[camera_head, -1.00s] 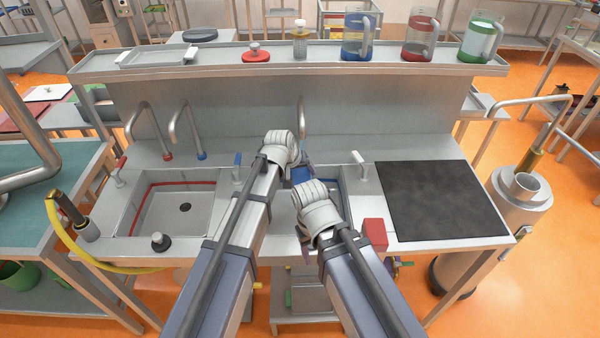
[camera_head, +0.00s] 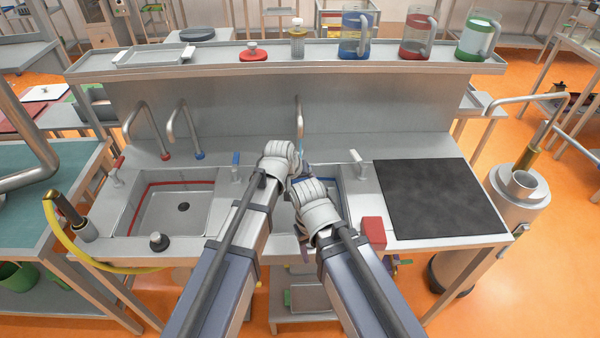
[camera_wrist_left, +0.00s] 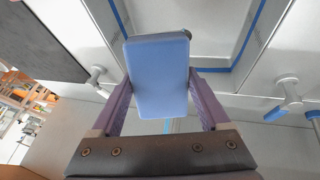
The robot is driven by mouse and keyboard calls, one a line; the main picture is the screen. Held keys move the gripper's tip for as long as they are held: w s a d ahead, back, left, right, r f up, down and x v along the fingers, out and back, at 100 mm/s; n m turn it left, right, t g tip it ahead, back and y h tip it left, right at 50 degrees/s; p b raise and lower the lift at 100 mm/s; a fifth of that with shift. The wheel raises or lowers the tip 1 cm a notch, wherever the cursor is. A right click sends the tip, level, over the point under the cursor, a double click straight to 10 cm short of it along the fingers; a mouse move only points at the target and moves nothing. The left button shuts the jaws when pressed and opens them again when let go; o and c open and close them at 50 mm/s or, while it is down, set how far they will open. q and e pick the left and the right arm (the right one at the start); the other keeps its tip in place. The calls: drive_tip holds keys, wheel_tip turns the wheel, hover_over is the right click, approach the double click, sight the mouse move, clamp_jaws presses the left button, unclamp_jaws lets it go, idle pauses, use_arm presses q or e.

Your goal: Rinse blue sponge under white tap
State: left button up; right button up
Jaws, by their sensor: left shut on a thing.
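The blue sponge (camera_wrist_left: 158,80) is held between the two purple fingers of my left gripper (camera_wrist_left: 160,92) in the left wrist view. In the head view my left gripper (camera_head: 278,160) is over the right-hand sink (camera_head: 340,192), beneath the thin spout (camera_head: 299,115); the wrists mostly hide the sponge there. A light-blue streak shows below the spout, perhaps water. The white tap lever (camera_head: 357,157) stands behind that sink; it also shows in the wrist view (camera_wrist_left: 95,76). My right gripper (camera_head: 312,195) is close beside the left one, its fingers hidden.
The blue lever (camera_head: 236,160) stands between the two sinks. The left sink (camera_head: 170,205) is empty. A red block (camera_head: 374,232) and a dark mat (camera_head: 437,198) are to the right. Jugs and small items stand on the shelf (camera_head: 200,62) above.

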use_arm(q)
drive_tip(key=shift+s+d, duration=0.15)
drive_tip(key=shift+s, duration=0.75)
drive_tip(key=shift+s+d, duration=0.1)
drive_tip(key=shift+s, duration=0.75)
